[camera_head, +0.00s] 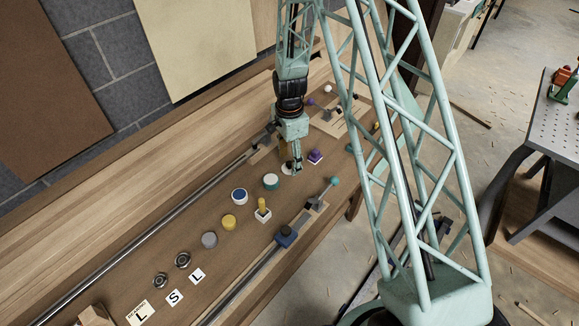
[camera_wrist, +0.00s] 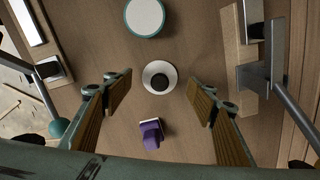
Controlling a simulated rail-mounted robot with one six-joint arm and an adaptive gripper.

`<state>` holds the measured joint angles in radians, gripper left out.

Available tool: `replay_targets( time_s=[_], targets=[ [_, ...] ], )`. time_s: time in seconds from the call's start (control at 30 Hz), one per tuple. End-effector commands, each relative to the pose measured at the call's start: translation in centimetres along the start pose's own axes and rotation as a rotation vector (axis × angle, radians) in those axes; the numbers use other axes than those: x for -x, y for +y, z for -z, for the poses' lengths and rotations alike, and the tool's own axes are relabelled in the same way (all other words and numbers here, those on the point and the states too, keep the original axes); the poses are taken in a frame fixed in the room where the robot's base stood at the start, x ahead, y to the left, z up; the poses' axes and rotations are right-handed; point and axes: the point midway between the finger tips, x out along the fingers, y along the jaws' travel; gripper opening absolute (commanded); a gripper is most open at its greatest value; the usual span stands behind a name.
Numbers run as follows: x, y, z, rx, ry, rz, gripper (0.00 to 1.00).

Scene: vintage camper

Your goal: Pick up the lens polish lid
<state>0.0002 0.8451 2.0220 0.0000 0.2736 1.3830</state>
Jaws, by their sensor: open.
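A small white disc with a black round knob (camera_wrist: 160,77), which looks like the lens polish lid, lies on the wooden bench. In the wrist view it sits between my two fingers, with a gap on each side. My gripper (camera_wrist: 160,92) is open and empty above it. In the head view my gripper (camera_head: 292,167) points down at the bench, and a little of the white disc (camera_head: 286,168) shows at its fingertips. I cannot tell the exact height of the fingers over the disc.
A teal-rimmed white round jar (camera_wrist: 145,17) and a purple piece (camera_wrist: 151,135) lie close to the disc. Blue (camera_head: 239,195), yellow (camera_head: 228,222) and grey (camera_head: 209,240) round pieces stand in a line. Metal rails with clamps (camera_head: 285,237) flank the bench strip.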

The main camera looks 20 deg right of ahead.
Motion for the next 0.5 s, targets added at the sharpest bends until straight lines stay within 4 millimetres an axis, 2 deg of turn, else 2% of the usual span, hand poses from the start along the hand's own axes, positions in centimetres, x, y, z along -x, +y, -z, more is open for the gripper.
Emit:
replay_targets(
  time_s=[0.2,0.5],
  targets=[
    [-1.4,0.1,0.0,0.0,0.0,-0.001,0.52],
    [-1.9,0.1,0.0,0.0,0.0,0.0,0.52]
  ],
)
